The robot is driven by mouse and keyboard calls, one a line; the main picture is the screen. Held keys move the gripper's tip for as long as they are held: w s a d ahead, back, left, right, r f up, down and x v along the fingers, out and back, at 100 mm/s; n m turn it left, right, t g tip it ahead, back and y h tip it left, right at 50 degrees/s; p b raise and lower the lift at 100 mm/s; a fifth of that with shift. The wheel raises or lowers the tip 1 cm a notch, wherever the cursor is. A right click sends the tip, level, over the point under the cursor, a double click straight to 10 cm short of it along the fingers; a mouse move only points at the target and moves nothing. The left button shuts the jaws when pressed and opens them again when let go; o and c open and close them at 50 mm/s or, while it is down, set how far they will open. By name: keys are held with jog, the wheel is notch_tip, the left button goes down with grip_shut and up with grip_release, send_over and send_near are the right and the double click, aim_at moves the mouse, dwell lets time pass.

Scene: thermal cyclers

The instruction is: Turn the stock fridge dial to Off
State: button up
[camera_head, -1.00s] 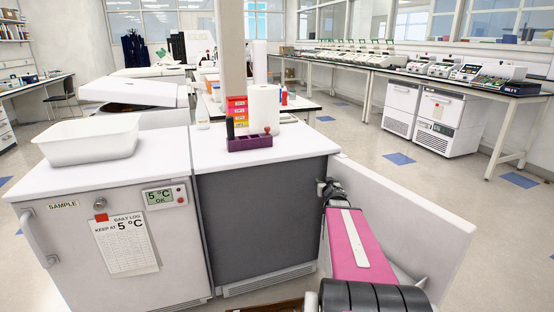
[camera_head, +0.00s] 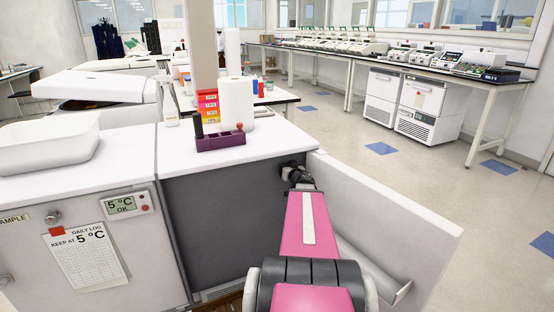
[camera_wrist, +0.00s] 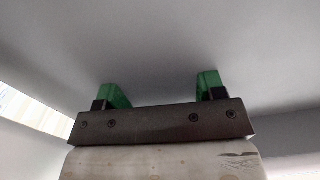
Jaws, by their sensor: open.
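I see no stock label and no dial with an Off mark. My arm reaches forward at the unit's right side, and its far end is hidden in the head view. In the wrist view my gripper (camera_wrist: 158,88) is open and empty, its green fingertips apart, close to a plain grey surface (camera_wrist: 150,45).
A white door-like panel (camera_head: 400,215) juts out right of my arm. On the worktop are a white tub (camera_head: 50,150), a purple rack (camera_head: 220,139) and a paper roll (camera_head: 237,100). The floor (camera_head: 420,190) is clear beyond the panel, towards a bench of cyclers.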

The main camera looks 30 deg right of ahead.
aim_at(279, 158)
jog(key=w, duration=0.8)
jog(key=shift+d, duration=0.3)
jog(key=c, duration=0.9)
